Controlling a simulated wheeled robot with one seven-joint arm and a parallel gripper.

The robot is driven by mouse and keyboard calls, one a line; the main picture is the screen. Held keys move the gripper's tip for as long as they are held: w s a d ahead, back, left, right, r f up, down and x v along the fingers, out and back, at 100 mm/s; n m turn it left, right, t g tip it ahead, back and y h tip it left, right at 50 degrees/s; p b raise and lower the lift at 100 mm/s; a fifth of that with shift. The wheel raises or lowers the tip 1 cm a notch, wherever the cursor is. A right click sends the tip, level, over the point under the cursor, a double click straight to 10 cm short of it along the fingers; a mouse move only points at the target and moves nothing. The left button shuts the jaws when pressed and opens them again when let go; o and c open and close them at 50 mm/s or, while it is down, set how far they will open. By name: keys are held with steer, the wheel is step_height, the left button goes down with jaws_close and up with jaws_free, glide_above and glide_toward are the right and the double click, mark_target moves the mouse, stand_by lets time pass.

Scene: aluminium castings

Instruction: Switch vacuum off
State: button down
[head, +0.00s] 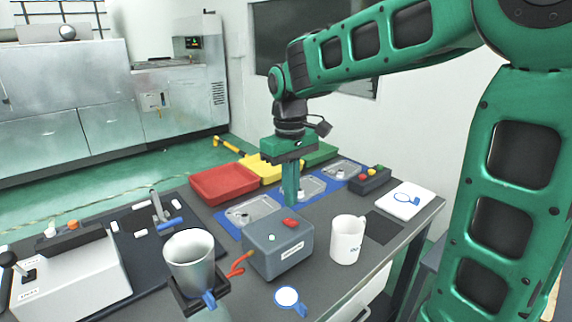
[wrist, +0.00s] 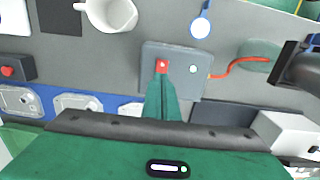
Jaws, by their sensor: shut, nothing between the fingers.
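The grey vacuum box (head: 280,252) stands on the dark bench, with a label on its front. My gripper (head: 290,202) is shut and empty, pointing down at the rear of the box. In the wrist view its green fingers (wrist: 162,82) end right beside the red switch. I cannot tell whether they touch it.
A red hose (head: 238,264) runs from the box towards a grey metal cup (head: 190,262). A white mug (head: 347,240) stands close right of the box. Blue trays with castings (head: 250,210) lie behind it.

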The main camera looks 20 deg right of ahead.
step_height(320, 180, up, 9)
steer(key=w, duration=0.1)
steer(key=shift+a+r, duration=0.15)
steer(key=shift+r, duration=0.05)
stand_by(0.4)
steer(key=s+d+f+m, duration=0.3)
steer(key=s+d+f, duration=0.2)
steer(key=s, duration=0.3)
steer(key=s+d+f+m, duration=0.3)
steer(key=s+d+f, duration=0.2)
steer(key=s, duration=0.4)
steer(key=s+d+f+m, duration=0.3)
steer(key=s+d+f, duration=0.3)
steer(key=s, duration=0.2)
steer(key=shift+s+f+m, duration=0.3)
steer(key=shift+m, duration=0.1)
steer(key=shift+d, duration=0.15)
